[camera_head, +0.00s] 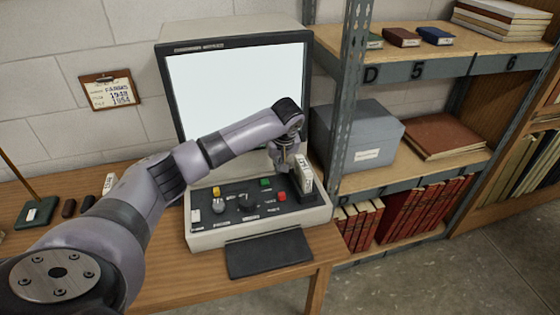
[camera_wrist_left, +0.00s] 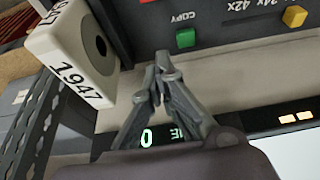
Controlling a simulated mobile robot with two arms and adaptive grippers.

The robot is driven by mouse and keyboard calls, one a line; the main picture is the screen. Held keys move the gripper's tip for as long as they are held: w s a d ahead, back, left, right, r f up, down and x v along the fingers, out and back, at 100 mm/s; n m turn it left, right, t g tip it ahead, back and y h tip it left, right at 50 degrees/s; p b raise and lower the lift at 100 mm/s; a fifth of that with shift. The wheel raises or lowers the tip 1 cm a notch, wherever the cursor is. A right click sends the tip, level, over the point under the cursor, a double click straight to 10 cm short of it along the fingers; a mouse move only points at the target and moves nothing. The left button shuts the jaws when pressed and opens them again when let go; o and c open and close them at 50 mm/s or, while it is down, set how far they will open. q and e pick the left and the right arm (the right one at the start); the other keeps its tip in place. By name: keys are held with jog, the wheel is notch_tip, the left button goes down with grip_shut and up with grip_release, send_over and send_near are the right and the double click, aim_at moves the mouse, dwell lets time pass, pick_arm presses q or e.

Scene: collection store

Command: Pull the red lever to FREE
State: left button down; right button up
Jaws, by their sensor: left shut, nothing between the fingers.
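The red control (camera_head: 281,196), small and block-like, sits at the right of the reader's dark control panel (camera_head: 250,214). Its label is too small to read, and I cannot tell its lever position. My left gripper (camera_head: 284,166) is shut and empty, above the back right of the panel, behind the red control and apart from it. In the left wrist view the closed fingertips (camera_wrist_left: 164,62) are near a green button (camera_wrist_left: 185,38) marked COPY. The red control is not clearly seen there. My right gripper is out of view.
A white box (camera_head: 304,178) marked 1947 (camera_wrist_left: 72,45) stands close beside the gripper. A yellow control (camera_head: 216,191) and knobs are on the panel's left. The lit screen (camera_head: 235,85) rises behind. A metal shelf post (camera_head: 346,90) stands to the right.

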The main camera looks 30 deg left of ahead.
aim_at(282, 196)
pick_arm(q)
jog(key=x, duration=0.5)
jog(key=shift+f, duration=0.1)
jog(key=shift+f+p, duration=0.3)
jog(key=shift+p, duration=0.15)
jog(key=shift+s+d+r+p, duration=0.1)
jog(key=shift+s+d+p, duration=0.65)
jog(key=shift+s+d, duration=0.5)
jog(key=shift+d, duration=0.15)
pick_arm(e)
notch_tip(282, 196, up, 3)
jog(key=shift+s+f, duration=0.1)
pick_arm(q)
jog(key=shift+w, duration=0.1)
